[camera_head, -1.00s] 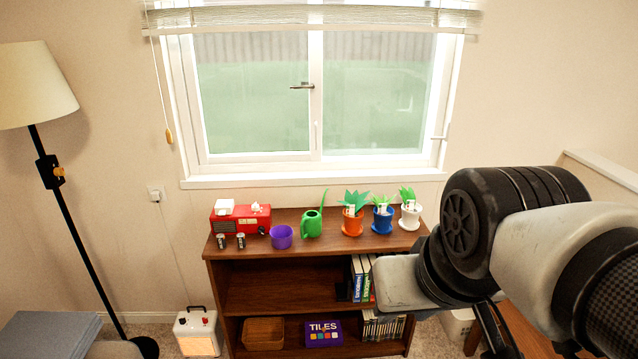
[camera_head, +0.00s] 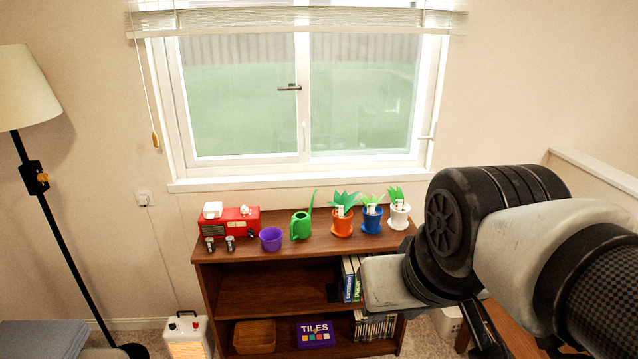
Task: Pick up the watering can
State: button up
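The green watering can (camera_head: 301,226) stands upright on top of the brown wooden hutch (camera_head: 262,250), between a purple pot (camera_head: 270,239) and an orange potted plant (camera_head: 341,221). Its long spout rises to the upper right. My arm comes in from the right side of the picture and is well to the right of the can. The dark part at the lower edge (camera_head: 486,335) belongs to my arm's end, but its fingertips are out of the frame or hidden. Nothing of mine touches the can.
A red box-shaped appliance (camera_head: 229,221) and two small dark cylinders stand left of the purple pot. Blue (camera_head: 372,218) and white (camera_head: 398,214) potted plants stand to the right. Books (camera_head: 350,279) and a tiles box (camera_head: 316,334) are on shelves below. A floor lamp (camera_head: 45,178) stands left.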

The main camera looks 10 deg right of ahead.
aim_at(300, 227)
jog(key=i+j, duration=0.15)
jog(key=i, duration=0.55)
jog(key=i+j, duration=0.15)
jog(key=i, duration=0.55)
jog(key=i+j, duration=0.1)
jog(key=i, duration=0.6)
